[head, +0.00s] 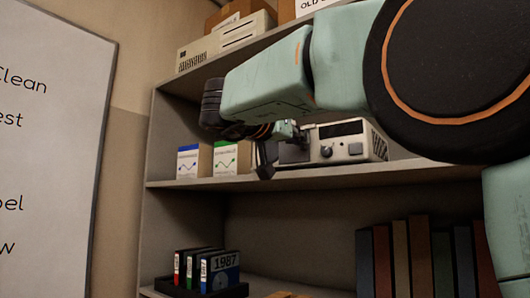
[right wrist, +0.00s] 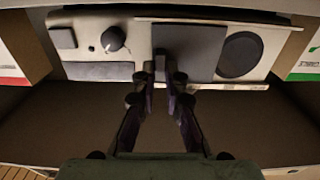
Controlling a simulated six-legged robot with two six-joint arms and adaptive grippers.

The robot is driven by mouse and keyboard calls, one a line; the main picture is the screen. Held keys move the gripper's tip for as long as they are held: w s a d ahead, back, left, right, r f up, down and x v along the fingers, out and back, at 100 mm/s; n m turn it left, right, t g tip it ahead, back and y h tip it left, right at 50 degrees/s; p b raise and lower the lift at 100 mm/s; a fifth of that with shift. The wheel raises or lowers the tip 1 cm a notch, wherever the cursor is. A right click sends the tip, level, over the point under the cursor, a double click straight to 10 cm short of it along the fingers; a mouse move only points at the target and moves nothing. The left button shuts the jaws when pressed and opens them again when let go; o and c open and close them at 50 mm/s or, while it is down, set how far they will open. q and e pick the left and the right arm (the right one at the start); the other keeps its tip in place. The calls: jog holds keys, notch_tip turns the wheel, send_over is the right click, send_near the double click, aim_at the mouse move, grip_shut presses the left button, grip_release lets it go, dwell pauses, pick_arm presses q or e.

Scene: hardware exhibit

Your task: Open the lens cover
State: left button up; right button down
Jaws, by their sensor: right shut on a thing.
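A pale grey device (head: 372,145) with a dark display and a round knob stands on the upper shelf. In the right wrist view its front panel (right wrist: 85,20) shows a square dark cover plate (right wrist: 195,45), the lens cover, beside a round dark disc (right wrist: 241,54), which looks like the lens. My right gripper (head: 264,158) is at the left part of the device front. In the right wrist view its fingers (right wrist: 160,72) are close together, shut at the left edge of the lens cover. The exact grip is partly hidden by the fingers. My left gripper is not in view.
Small boxes with a blue label (head: 187,162) and a green label (head: 226,158) stand left of the device. The shelf board (head: 290,180) runs beneath. Below are cases marked 1987 (head: 221,271) and several books (head: 400,258). A whiteboard (head: 50,130) hangs at the left.

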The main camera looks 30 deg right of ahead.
jog(key=shift+s+d+f, duration=0.25)
jog(key=shift+s+d, duration=0.05)
jog(key=shift+s, duration=0.15)
jog(key=shift+w+a, duration=0.1)
jog(key=shift+w, duration=0.15)
jog(key=c, duration=1.7)
grip_release()
jog(key=shift+s, duration=0.1)
jog(key=o, duration=0.3)
jog(key=shift+d, duration=0.3)
jog(key=shift+a+r, duration=0.2)
jog(key=shift+a, duration=0.1)
